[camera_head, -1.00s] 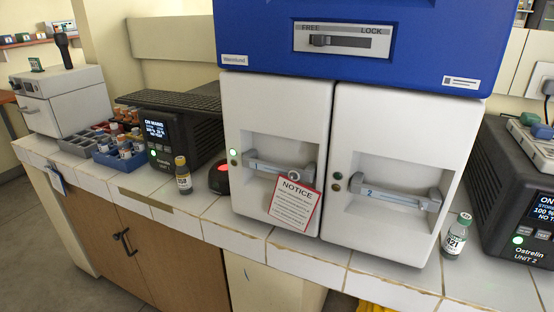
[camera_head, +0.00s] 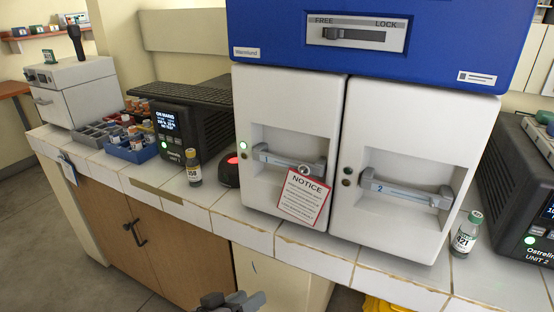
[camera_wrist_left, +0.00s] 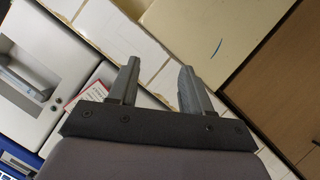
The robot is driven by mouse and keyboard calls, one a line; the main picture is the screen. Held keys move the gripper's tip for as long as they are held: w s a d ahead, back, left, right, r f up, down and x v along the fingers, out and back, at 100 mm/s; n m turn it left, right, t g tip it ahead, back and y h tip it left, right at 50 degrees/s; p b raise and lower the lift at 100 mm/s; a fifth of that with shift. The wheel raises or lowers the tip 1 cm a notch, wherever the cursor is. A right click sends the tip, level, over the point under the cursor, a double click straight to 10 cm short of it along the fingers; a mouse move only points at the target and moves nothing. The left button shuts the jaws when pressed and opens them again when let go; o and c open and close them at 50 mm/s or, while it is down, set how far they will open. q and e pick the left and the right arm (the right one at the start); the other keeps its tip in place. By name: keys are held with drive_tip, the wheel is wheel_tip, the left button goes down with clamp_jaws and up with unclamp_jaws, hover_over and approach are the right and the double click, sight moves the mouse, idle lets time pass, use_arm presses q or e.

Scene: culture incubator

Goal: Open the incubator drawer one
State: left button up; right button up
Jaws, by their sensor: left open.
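The incubator has a blue top (camera_head: 290,40) and two white drawers side by side, both shut. The left drawer (camera_head: 290,100) has a grey bar handle (camera_head: 275,157) in a recess, a lit green light and a NOTICE card (camera_head: 303,196) hanging over the handle's right part. The right drawer (camera_head: 415,120) has a handle (camera_head: 405,190) marked 2. A FREE/LOCK slider (camera_head: 350,35) sits toward FREE. My left gripper (camera_head: 230,300) is open and empty, low in front of the counter, below the left drawer. Its fingers (camera_wrist_left: 160,72) show apart in the left wrist view. My right gripper is not seen.
On the counter, a labelled bottle (camera_head: 193,168) and a dark device with a red light (camera_head: 229,171) stand left of the incubator. Another bottle (camera_head: 467,235) and a black unit (camera_head: 515,190) stand right of it. Wooden cabinet doors (camera_head: 110,225) lie below the counter.

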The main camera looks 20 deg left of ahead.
use_arm(q)
drive_tip(key=w+a+r+n+t+h, duration=0.1)
drive_tip(key=w+r+n, duration=0.2)
drive_tip(key=w+r, duration=0.3)
drive_tip(key=w+a+r+n+t+h, duration=0.1)
drive_tip(key=w+r+n, duration=0.15)
drive_tip(key=r, duration=0.55)
drive_tip(key=n+t+h, duration=0.1)
drive_tip(key=n+h, duration=0.1)
drive_tip(key=n, duration=0.2)
approach(274, 161)
drive_tip(key=x, duration=0.4)
drive_tip(key=shift+p+x, duration=0.35)
drive_tip(key=shift+x, duration=3)
clamp_jaws()
